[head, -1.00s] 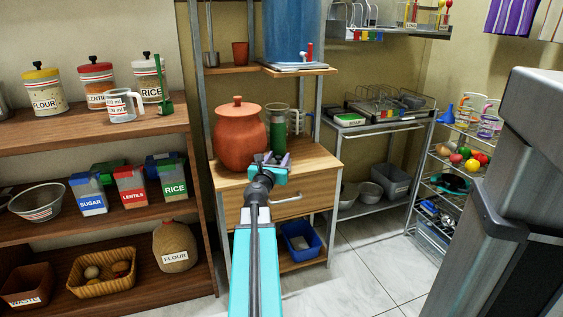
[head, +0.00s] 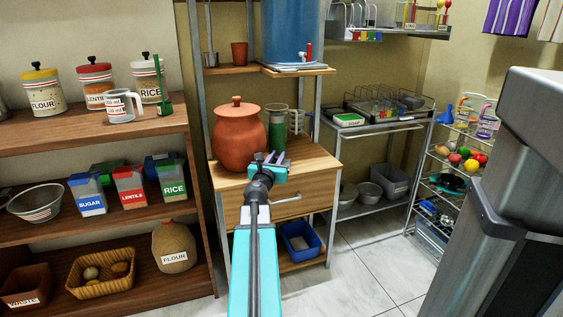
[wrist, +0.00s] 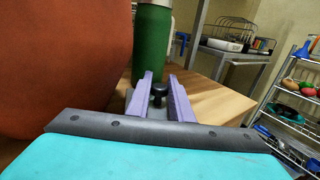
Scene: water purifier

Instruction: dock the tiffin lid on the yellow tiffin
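My gripper (head: 275,158) is in front of the wooden cabinet, near the clay pot and the green bottle. In the wrist view its two purple fingers (wrist: 159,76) stand apart, with nothing clearly held between their tips. A small black knob-shaped part (wrist: 158,92) shows low between the fingers; I cannot tell whether it belongs to my gripper. I cannot make out the yellow tiffin or the tiffin lid in either view.
The clay pot (head: 238,138) and green bottle (head: 277,128) stand on the wooden cabinet (head: 312,180). Wooden shelves (head: 60,143) with jars and boxes are at left. A wire rack (head: 438,190) stands at right, behind a large grey appliance (head: 510,190). Tiled floor (head: 365,265) shows between.

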